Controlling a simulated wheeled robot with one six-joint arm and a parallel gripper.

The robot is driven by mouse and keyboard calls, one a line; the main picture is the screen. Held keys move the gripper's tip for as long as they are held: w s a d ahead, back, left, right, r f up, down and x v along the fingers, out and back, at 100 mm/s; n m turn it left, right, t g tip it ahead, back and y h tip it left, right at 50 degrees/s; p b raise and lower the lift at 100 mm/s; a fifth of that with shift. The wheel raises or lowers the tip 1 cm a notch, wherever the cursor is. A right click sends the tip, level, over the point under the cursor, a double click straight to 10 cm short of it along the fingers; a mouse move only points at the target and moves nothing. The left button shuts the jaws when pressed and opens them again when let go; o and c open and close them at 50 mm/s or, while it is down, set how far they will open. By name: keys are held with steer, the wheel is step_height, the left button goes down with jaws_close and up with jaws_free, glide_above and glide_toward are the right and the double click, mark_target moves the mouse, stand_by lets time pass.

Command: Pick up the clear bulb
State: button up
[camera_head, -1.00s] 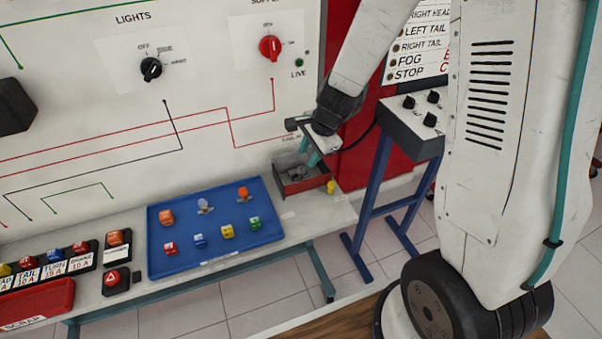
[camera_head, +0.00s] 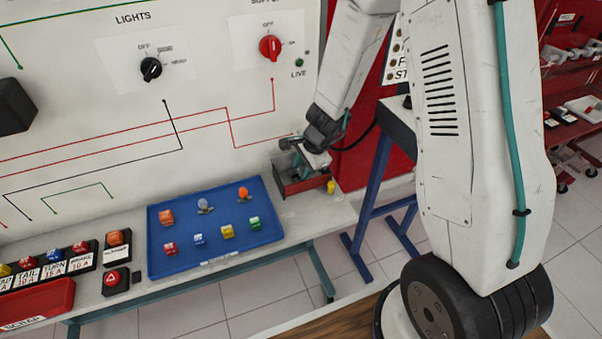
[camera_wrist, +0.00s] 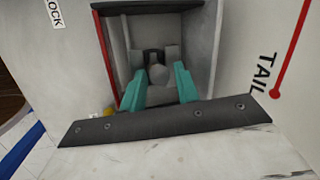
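A clear, greyish bulb (camera_head: 204,206) stands in the back row of the blue tray (camera_head: 165,262), between two orange pieces. My gripper (camera_head: 302,160) is away from that tray, down at the red-fronted bin (camera_head: 306,185) to its right. In the wrist view its two teal fingers (camera_wrist: 162,88) are apart and point into the bin. A rounded pale grey thing (camera_wrist: 158,75) lies between or just beyond the fingertips, among grey pieces. I cannot tell whether it is a clear bulb or whether the fingers touch it. In the head view my wrist partly hides the bin's contents.
A yellow piece (camera_head: 331,187) stands beside the bin's right side. The upright white panel (camera_head: 80,130) rises close behind the bench. A blue-legged stand (camera_head: 378,175) is at the right. A red scrap bin (camera_head: 38,303) is at the front left. The bench between tray and bin is clear.

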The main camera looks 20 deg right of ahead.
mark_target(302, 168)
jaws_close()
steer(key=shift+r, duration=0.1)
step_height(302, 168, up, 16)
stand_by(1.5)
